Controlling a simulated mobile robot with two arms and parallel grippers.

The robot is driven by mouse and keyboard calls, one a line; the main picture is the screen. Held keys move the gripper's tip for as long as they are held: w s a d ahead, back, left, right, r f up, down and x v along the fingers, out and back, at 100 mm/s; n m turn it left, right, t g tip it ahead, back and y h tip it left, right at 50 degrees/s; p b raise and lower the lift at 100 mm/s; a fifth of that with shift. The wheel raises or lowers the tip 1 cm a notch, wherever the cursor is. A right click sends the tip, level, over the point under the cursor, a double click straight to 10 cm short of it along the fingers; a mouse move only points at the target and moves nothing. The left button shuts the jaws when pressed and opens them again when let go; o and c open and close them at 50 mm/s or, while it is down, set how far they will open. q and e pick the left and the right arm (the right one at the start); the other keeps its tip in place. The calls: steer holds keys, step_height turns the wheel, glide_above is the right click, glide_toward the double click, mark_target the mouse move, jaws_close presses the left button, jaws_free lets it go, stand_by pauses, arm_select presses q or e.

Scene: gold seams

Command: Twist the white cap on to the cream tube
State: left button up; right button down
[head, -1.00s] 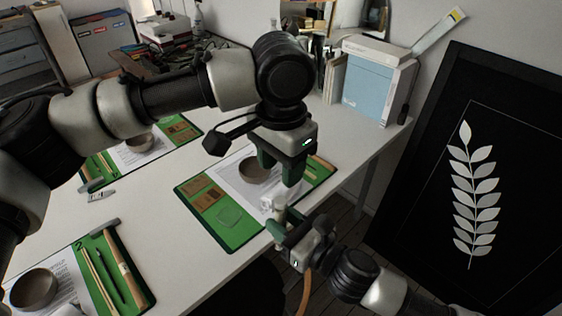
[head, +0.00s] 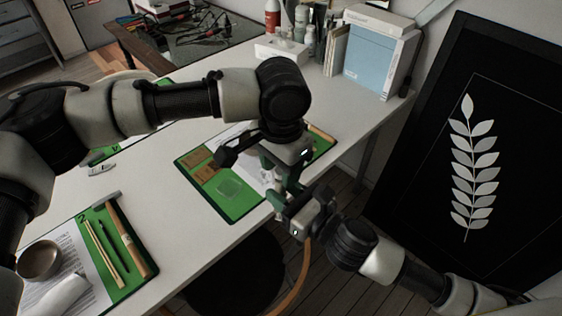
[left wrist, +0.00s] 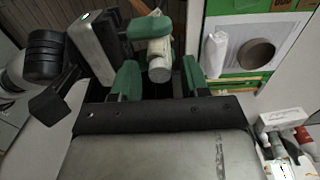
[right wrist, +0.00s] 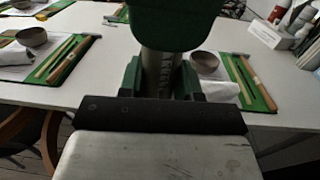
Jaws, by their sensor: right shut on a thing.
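The cream tube (right wrist: 160,72) stands upright between the fingers of my right gripper (head: 288,208), which is shut on it. Lettering shows on its side in the right wrist view. In the left wrist view, a pale round end piece (left wrist: 158,66) tops the tube; it looks like the white cap, but how it is seated cannot be told. My left gripper (left wrist: 157,74) is open above it, with one finger on each side and gaps between. In the head view my left gripper (head: 282,178) is directly above my right gripper and hides most of the tube.
A green mat (head: 232,203) with a white sheet lies on the table's right edge beside the grippers. A white crumpled roll (left wrist: 213,52) and a bowl (left wrist: 257,53) lie on a mat. Another mat (head: 135,285) with tools is front left. A dark stool (head: 235,275) stands below.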

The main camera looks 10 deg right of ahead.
arm_select(q)
jaws_close()
steer(key=shift+o, duration=0.7)
jaws_free()
step_height(320, 180, up, 12)
stand_by(0.6)
